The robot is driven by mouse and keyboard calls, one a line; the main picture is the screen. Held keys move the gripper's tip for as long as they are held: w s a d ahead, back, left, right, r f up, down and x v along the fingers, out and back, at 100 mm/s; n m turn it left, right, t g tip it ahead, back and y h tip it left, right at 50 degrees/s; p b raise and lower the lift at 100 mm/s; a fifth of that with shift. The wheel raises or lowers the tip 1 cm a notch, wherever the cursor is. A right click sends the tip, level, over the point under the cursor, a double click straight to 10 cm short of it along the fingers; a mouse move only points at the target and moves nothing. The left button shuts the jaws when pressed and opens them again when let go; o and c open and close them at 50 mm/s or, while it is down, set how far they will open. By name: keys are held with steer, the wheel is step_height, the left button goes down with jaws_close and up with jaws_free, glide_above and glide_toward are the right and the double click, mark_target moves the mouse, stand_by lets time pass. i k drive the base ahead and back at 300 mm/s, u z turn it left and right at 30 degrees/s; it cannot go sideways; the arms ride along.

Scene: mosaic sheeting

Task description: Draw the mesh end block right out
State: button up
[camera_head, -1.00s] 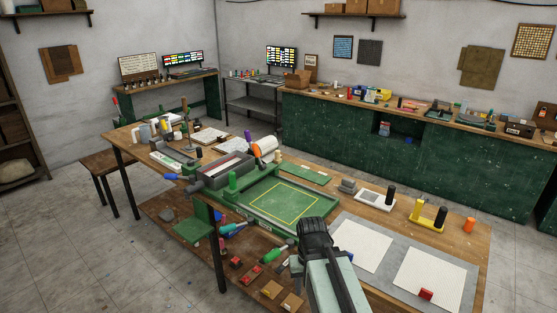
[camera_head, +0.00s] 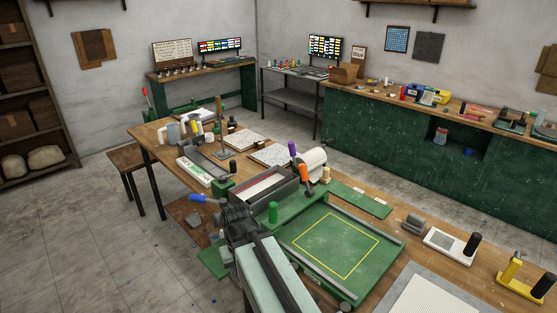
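A white roll (camera_head: 314,160) stands at the back edge of the long wooden table, beyond a grey tray (camera_head: 262,190). An orange-handled piece (camera_head: 304,179) and a small tan peg (camera_head: 325,176) are beside it. I cannot tell which piece is the mesh end block. My gripper (camera_head: 233,213) is dark, near the tray's front left corner, apart from the roll. Its fingers point away from me, so I cannot tell whether they are open or shut. A green board (camera_head: 318,262) with a yellow outlined square lies to the right of my arm.
A blue-handled tool (camera_head: 203,198) is left of my gripper. A flat green plate (camera_head: 360,200), a grey block (camera_head: 412,224) and a white device (camera_head: 450,244) lie on the right. The yellow square is bare.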

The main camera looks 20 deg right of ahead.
mark_target(325, 179)
steer(key=u, duration=0.3)
steer(key=i, duration=1.05)
steer(key=u, duration=0.25)
